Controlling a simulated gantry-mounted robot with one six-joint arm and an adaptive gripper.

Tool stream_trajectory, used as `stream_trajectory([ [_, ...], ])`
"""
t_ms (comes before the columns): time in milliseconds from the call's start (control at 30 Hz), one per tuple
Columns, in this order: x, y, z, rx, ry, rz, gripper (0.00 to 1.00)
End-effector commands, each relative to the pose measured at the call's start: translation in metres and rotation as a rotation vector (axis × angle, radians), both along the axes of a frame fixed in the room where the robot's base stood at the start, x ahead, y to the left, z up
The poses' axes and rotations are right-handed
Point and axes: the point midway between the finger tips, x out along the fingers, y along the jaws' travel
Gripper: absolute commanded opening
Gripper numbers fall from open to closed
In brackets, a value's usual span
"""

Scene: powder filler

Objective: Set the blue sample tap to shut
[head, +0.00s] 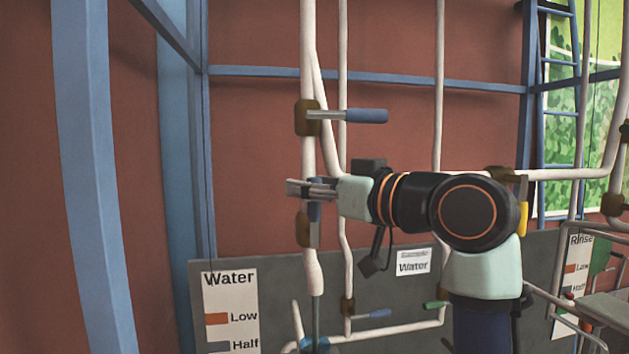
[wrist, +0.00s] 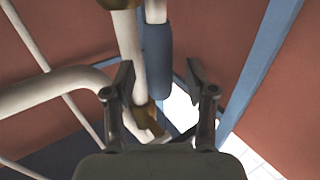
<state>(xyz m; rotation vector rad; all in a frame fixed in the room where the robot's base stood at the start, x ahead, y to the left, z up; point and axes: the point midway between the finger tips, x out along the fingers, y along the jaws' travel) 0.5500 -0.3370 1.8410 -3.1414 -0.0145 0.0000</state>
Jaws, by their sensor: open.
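Several taps with blue handles show in the head view, and I cannot tell by label which is the sample tap. An upper blue handle (head: 366,115) points right from a brown valve body on the white pipe. Another blue handle (head: 315,213) stands along the pipe beside a lower brown valve body, just below my gripper (head: 291,188). In the wrist view a blue handle (wrist: 157,62) runs along the pipe, in line with the gap between the open fingers of my gripper (wrist: 158,78). I see no grip on it; contact is unclear.
A grey panel (head: 330,268) behind carries a Water sign (head: 412,262) and a level chart (head: 230,310). A lower blue-handled tap (head: 373,314) and a green handle (head: 435,305) sit on other pipes. White pipes (head: 439,90) and a blue frame post (head: 85,180) stand around.

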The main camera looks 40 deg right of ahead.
Motion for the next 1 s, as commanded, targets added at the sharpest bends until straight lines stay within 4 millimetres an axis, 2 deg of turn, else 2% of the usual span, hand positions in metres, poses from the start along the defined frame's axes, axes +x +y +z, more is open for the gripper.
stream_trajectory([
  [167, -0.0002, -0.0001, -0.0006, 0.000, 0.000, 0.000, 0.54],
  [400, -0.0004, -0.0001, -0.0005, 0.000, 0.000, 0.000, 0.14],
  [500, -0.0004, 0.0000, -0.0005, 0.000, 0.000, 0.000, 0.00],
  [1000, -0.0075, 0.0032, 0.0003, -0.036, 0.022, -0.001, 0.00],
])
